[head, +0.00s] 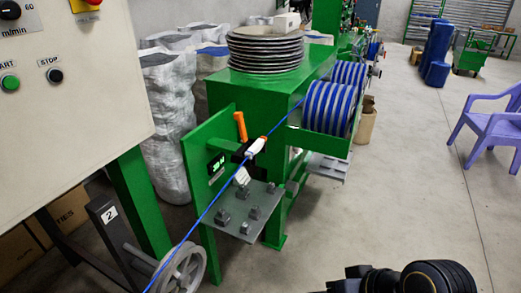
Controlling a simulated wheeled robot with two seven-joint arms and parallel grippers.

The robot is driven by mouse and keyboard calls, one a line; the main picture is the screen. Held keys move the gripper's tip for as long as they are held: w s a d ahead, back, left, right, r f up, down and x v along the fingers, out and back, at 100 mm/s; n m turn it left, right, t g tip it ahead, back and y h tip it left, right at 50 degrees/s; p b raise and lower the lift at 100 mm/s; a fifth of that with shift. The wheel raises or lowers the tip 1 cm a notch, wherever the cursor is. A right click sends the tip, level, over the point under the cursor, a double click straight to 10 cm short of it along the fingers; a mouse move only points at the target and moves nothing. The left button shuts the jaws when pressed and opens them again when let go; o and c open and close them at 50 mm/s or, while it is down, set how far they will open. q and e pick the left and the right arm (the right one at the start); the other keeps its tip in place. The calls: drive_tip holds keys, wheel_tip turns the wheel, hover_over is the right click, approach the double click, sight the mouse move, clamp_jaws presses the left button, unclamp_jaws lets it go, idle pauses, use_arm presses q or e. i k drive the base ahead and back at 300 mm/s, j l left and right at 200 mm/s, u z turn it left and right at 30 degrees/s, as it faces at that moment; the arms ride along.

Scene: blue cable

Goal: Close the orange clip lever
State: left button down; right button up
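The orange clip lever (240,126) stands nearly upright, tilted slightly, on the clip's black body (242,153) at a green upright plate (205,150). A white piece (256,147) sits at the clip on the blue cable (213,204). The cable runs taut from the lower left, past the clip, up to a blue-wound spool. Black parts of my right arm (440,277) show at the bottom right, well away from the clip. My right gripper (352,281) seems to be at its left end, cut by the frame edge; its fingers cannot be made out. My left gripper is not in view.
A grey bolted shelf (240,211) juts out below the clip. A grey pulley wheel (182,270) is at the lower left, under a control panel (75,85). Stacked discs (265,50) sit on the green machine. Open floor lies to the right, with a purple chair (490,122).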

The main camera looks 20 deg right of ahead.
sight(238, 116)
drive_tip(key=i+l+u, duration=0.2)
drive_tip(key=u, duration=0.25)
drive_tip(key=i+l+u, duration=0.4)
